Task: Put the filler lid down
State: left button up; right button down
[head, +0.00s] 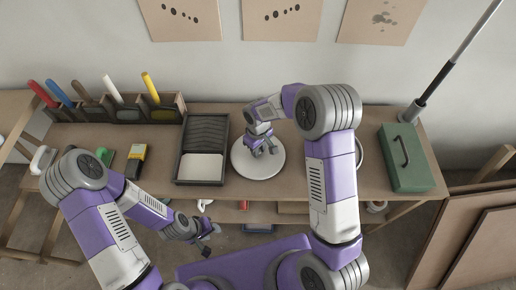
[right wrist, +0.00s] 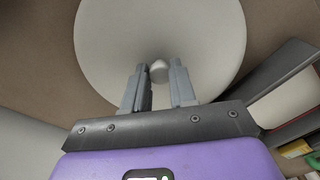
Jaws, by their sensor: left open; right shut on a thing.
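The filler lid is a white round disc (head: 240,163) with a small knob, over the middle of the bench in the head view. In the right wrist view the lid (right wrist: 110,45) fills the upper middle, its knob (right wrist: 160,70) between the fingertips. My right gripper (head: 262,149) is shut on the knob from above and hides part of the lid. I cannot tell whether the lid touches the bench top. My left gripper (head: 210,240) is open and empty, low in front of the bench's front edge.
A dark tray (head: 178,150) with a ridged part and a pale part lies just left of the lid. A rack (head: 128,115) with coloured handles stands at the back left. A green case (head: 405,160) sits at the right end. Some bare bench (head: 375,180) shows left of the case.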

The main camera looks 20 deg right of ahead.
jog(key=c, duration=0.9)
grip_release()
jog(key=shift+f, duration=0.15)
jog(key=shift+r, duration=0.25)
notch_tip(320, 180, up, 12)
jog(key=p, duration=0.3)
jog(key=shift+f, duration=0.1)
